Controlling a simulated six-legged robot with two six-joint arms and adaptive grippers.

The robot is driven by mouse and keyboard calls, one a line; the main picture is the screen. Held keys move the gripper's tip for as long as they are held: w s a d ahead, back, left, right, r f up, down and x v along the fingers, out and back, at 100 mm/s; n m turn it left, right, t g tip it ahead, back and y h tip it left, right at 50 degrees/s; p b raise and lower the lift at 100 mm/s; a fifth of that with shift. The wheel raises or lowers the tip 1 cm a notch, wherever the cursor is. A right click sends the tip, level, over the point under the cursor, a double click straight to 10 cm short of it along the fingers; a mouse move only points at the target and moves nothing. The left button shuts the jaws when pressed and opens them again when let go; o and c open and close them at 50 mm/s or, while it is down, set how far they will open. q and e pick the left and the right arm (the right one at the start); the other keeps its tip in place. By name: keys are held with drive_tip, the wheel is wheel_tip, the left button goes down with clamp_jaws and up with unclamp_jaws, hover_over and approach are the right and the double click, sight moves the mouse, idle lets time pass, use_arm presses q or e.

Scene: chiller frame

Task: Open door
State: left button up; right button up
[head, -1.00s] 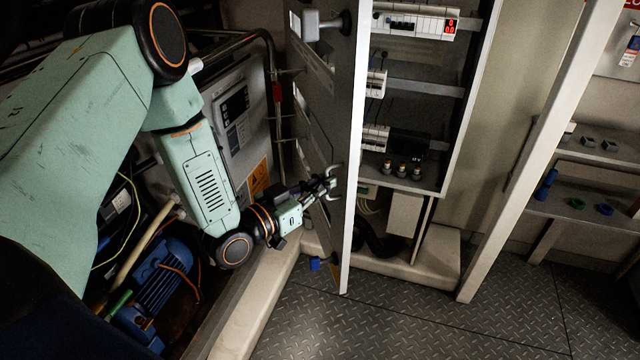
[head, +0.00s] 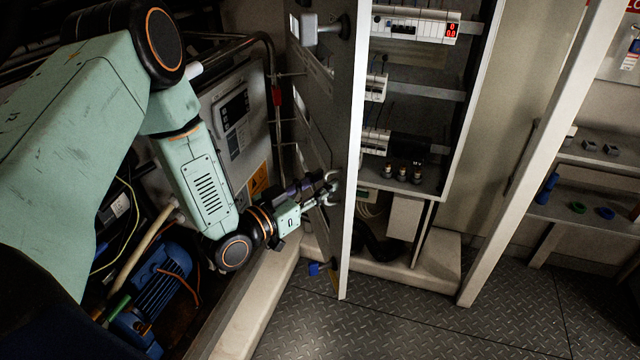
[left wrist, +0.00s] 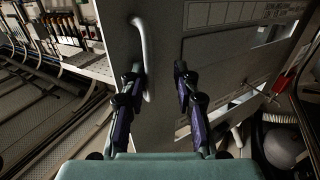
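The grey cabinet door (head: 325,100) stands ajar in the middle of the head view, seen nearly edge-on, with the cabinet interior visible to its right. In the left wrist view the door (left wrist: 165,55) faces my gripper. Its pale curved handle (left wrist: 147,50) runs down close to the inner side of the left finger. My left gripper (head: 328,188) is at the door's face near its free edge. In the wrist view the fingers of my left gripper (left wrist: 158,80) are well apart, with the handle's lower part between them, nearer the left finger. Firm contact cannot be told. My right gripper is out of view.
The open cabinet (head: 415,120) holds breakers and a red display. A pale slanted post (head: 525,165) stands to the right, with shelves (head: 590,205) beyond. A blue motor (head: 162,280) sits low at left. The patterned metal floor (head: 400,315) in front of the door is clear.

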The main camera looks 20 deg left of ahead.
use_arm(q)
drive_tip(key=shift+s+d, duration=0.1)
drive_tip(key=shift+d, duration=0.05)
drive_tip(key=v, duration=0.7)
drive_tip(key=shift+s, duration=0.25)
idle(0.3)
